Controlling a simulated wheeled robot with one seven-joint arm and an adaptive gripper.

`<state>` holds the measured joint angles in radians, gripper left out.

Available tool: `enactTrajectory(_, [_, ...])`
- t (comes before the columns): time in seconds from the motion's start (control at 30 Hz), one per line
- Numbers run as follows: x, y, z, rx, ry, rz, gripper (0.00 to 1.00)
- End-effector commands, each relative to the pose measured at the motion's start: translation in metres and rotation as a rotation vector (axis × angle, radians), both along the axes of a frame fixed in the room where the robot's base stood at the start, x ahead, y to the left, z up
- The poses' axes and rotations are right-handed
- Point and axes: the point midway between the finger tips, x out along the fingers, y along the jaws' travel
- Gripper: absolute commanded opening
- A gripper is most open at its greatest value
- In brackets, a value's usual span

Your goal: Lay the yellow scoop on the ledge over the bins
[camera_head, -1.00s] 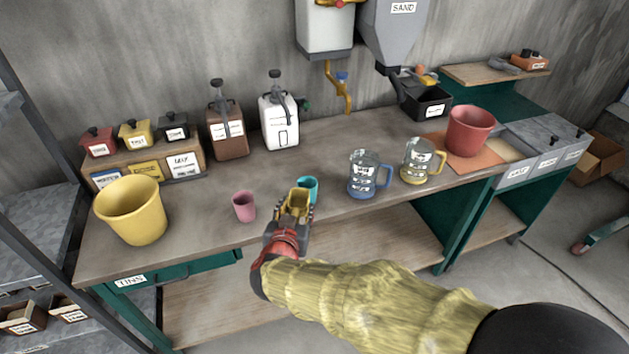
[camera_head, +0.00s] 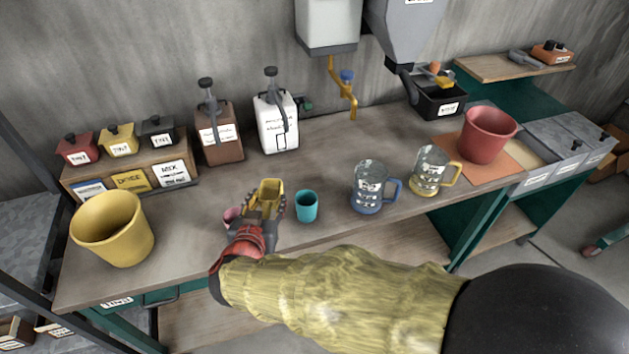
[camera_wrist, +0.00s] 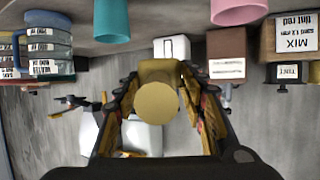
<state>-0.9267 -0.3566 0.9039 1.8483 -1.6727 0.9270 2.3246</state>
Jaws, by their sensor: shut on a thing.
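My gripper (camera_head: 264,207) is shut on the yellow scoop (camera_head: 270,190) and holds it above the front part of the workbench, between the pink cup and the teal cup. In the wrist view the yellow scoop (camera_wrist: 156,100) sits between the fingers, its round end toward the camera. A wooden ledge (camera_head: 500,69) is at the back right, above and behind the grey lidded bins (camera_head: 548,160). It is well to the right of my gripper. A dark grey tool and an orange-brown box (camera_head: 553,53) lie on its right part; its left part is bare.
The teal cup (camera_head: 307,206) stands just right of my gripper; the pink cup (camera_head: 232,218) is partly hidden by it. Two clear jugs, blue-handled (camera_head: 368,187) and yellow-handled (camera_head: 429,172), a red bucket (camera_head: 487,136) and a black bin (camera_head: 440,102) stand toward the ledge.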

Motion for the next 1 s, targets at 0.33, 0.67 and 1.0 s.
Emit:
enactTrajectory(0.33, [0.053, -0.004, -0.026, -0.002, 0.001, -0.005, 0.14])
enactTrajectory(0.67, [0.114, -0.006, -0.073, -0.003, 0.003, -0.002, 0.14])
enactTrajectory(1.0, [0.137, -0.006, -0.096, 0.001, -0.001, 0.000, 0.14])
